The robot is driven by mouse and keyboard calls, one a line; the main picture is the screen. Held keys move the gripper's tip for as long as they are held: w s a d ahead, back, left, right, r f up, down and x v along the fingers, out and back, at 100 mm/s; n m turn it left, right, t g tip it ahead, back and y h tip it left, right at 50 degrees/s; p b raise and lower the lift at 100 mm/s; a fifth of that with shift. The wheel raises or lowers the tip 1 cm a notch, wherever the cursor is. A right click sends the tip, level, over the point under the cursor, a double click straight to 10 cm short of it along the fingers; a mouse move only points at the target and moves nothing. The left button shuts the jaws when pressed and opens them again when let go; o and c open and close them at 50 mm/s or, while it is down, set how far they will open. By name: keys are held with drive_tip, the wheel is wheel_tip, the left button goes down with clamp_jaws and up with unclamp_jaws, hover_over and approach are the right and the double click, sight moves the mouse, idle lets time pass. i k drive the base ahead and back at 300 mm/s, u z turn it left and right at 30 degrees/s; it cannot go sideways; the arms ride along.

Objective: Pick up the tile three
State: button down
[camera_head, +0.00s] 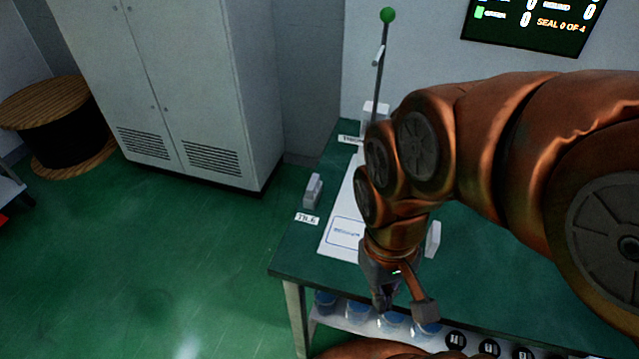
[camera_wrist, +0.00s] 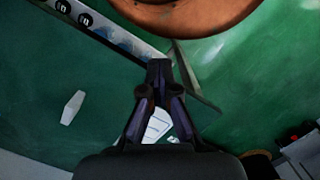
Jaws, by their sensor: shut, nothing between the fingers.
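My gripper (camera_head: 383,300) points down near the front edge of the green table in the head view. In the wrist view its fingers (camera_wrist: 160,68) come together at the tips with nothing between them. A pale upright block (camera_head: 313,190) stands at the table's left edge behind a label reading "TILE" (camera_head: 307,219). A pale block also shows at the left in the wrist view (camera_wrist: 73,107), apart from the fingers. No number is readable on any block, so I cannot tell which is tile three.
A white sheet with a blue outlined box (camera_head: 345,233) lies on the green table (camera_head: 292,258). A green-knobbed lever (camera_head: 387,16) stands at the back. A lower shelf holds blue containers (camera_head: 358,308) and black round items (camera_head: 456,339).

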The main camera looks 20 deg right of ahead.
sight(313, 186)
drive_tip(key=z, duration=1.4)
drive_tip(key=k, duration=0.9)
drive_tip(key=u, duration=1.5)
drive_tip(key=i, duration=0.5)
drive_tip(key=u, duration=0.1)
